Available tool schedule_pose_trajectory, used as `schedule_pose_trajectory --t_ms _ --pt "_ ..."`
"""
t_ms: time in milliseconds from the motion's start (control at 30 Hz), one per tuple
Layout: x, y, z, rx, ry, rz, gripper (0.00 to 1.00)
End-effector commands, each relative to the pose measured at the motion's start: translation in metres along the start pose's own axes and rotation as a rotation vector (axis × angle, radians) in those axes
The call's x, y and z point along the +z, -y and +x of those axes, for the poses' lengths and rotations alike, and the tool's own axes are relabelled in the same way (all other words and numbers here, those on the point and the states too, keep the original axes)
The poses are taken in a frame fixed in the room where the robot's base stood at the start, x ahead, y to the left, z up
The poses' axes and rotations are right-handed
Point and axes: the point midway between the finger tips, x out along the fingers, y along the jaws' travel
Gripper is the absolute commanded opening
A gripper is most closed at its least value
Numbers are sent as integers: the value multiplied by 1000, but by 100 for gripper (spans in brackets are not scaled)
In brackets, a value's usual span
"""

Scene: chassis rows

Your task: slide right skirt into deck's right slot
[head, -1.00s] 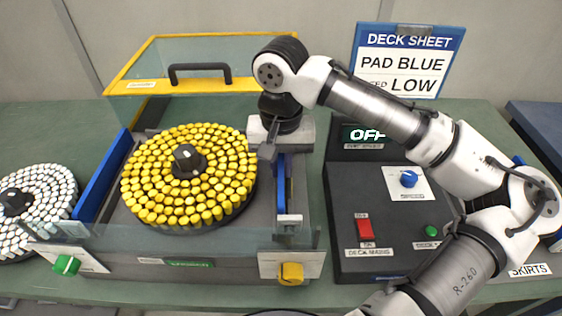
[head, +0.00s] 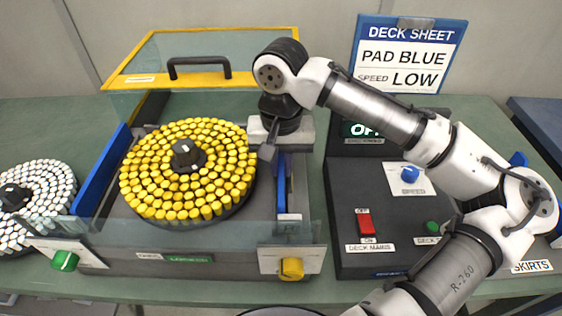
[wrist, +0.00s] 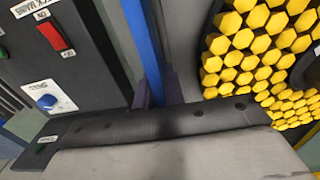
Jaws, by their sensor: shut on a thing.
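The right skirt, an upright blue panel (head: 282,188), stands along the deck's right side, beside the round pad of yellow pegs (head: 150,180). In the wrist view the skirt (wrist: 146,45) runs away from my gripper (wrist: 157,92), whose dark fingers are shut on it. My gripper (head: 270,145) is at the far end of the skirt in the head view, partly hidden by its own wrist. The deck (head: 225,258) is a grey box with a clear front. The skirt's lower edge and the right slot are hidden, so I cannot tell how deep it sits.
A blue left skirt (head: 100,185) stands at the deck's left side. The yellow-framed clear lid (head: 215,85) is raised behind. A dark control box (head: 385,225) with a red switch stands close on the right. A white-peg disc (head: 40,195) lies at the left.

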Motion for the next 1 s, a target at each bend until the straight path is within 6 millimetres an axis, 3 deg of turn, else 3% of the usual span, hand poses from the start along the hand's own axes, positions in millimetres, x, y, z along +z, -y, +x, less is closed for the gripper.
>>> schedule_pose_trajectory --t_ms 767,800,1000 --pt "0 0 19 0 0 0 0" --pt "0 0 19 0 0 0 12" --pt "0 0 19 0 0 0 36"
